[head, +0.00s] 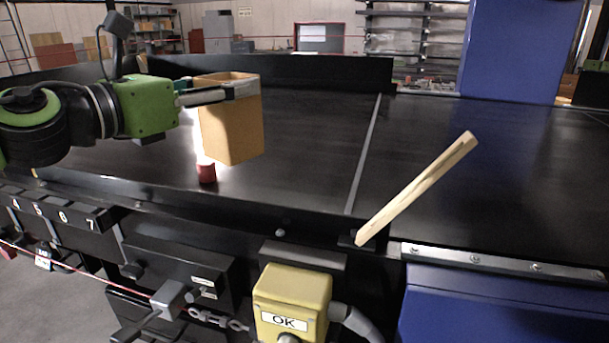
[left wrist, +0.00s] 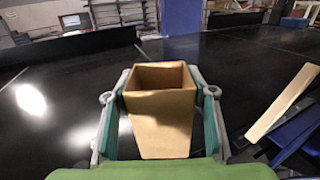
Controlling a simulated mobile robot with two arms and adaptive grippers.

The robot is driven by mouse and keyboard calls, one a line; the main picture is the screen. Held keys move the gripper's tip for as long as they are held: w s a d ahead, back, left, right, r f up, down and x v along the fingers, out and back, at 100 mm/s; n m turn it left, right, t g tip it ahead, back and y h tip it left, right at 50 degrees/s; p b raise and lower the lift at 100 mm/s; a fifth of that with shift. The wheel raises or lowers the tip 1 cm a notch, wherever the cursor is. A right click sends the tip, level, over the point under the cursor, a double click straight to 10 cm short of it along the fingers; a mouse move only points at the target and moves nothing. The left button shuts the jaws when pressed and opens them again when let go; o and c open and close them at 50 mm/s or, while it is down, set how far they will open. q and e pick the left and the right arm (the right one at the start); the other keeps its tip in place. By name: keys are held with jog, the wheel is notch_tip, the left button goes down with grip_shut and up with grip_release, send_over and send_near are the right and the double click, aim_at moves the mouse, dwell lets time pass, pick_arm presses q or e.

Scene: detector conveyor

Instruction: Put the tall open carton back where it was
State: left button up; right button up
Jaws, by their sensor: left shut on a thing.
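The tall open carton (head: 232,125) is a tan box with an open top. My left gripper (head: 222,92) is shut on it near its rim and holds it upright, slightly tilted, over the black conveyor belt (head: 310,150). In the left wrist view the carton (left wrist: 160,110) sits between the two fingers of the left gripper (left wrist: 160,105), its opening facing up and empty as far as I can see. Whether its bottom touches the belt is hard to tell; it appears raised. My right gripper is not in view.
A small red cylinder (head: 206,171) stands on the belt just below the carton in the head view. A pale wooden bar (head: 418,188) slants up at the belt's front edge. A yellow OK box (head: 292,300) is in front. The belt's middle is clear.

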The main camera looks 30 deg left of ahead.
pick_arm(q)
jog(key=shift+w, duration=0.15)
jog(key=w+f+p, duration=0.5)
jog(key=w+f, duration=0.7)
jog(key=shift+w+d+f, duration=0.15)
jog(key=shift+w+f, duration=0.15)
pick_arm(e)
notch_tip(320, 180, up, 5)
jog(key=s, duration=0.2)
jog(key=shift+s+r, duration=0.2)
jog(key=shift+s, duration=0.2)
